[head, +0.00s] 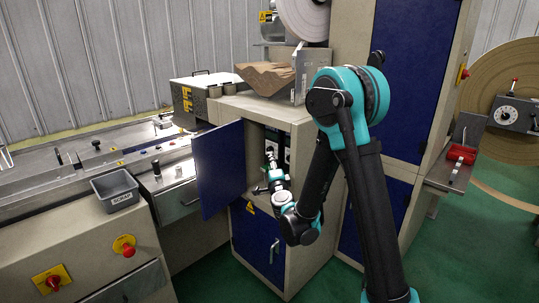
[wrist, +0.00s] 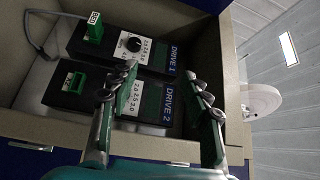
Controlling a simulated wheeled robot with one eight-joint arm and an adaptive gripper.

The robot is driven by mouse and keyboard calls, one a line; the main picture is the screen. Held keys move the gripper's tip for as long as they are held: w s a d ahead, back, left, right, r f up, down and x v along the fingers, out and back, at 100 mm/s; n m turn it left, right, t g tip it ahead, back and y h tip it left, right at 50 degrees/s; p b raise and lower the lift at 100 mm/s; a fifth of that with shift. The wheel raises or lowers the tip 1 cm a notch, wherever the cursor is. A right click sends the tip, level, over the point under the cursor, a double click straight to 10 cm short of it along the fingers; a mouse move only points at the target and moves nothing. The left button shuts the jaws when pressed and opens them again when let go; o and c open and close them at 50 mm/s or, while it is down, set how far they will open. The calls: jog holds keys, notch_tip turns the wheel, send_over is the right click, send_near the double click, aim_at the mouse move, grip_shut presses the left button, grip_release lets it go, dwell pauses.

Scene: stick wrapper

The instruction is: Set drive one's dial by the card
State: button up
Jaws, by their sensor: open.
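Drive 1 (wrist: 152,57) is a black unit inside the open cabinet (head: 300,128). Its round black dial (wrist: 134,44) sits beside a white scale with small numbers; I cannot read its setting for sure. Drive 2 (wrist: 150,112) is below it in the wrist view; its dial area is partly hidden by my finger. My gripper (wrist: 162,72) is open and empty, with its left fingertip appearing just below drive 1's dial. Whether it touches the unit I cannot tell. In the head view my gripper (head: 271,160) reaches into the cabinet opening. I cannot make out a card.
The blue cabinet door (head: 218,168) stands open to the left of my gripper. A green plug (wrist: 93,27) with a grey cable is on drive 1; drive 2 has a green connector (wrist: 74,83). A grey scrap bin (head: 115,188) stands on the machine at left.

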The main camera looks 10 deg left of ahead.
aim_at(270, 150)
notch_tip(270, 150, down, 5)
jog(key=w+m+h, duration=0.1)
jog(key=m+h, duration=0.2)
jog(key=m, duration=0.1)
jog(key=w+a, duration=0.1)
jog(key=w, duration=0.4)
jog(key=w+a, duration=0.1)
jog(key=w, duration=0.5)
jog(key=w+a, duration=0.1)
jog(key=w, duration=0.5)
jog(key=shift+r, duration=0.35)
grip_shut()
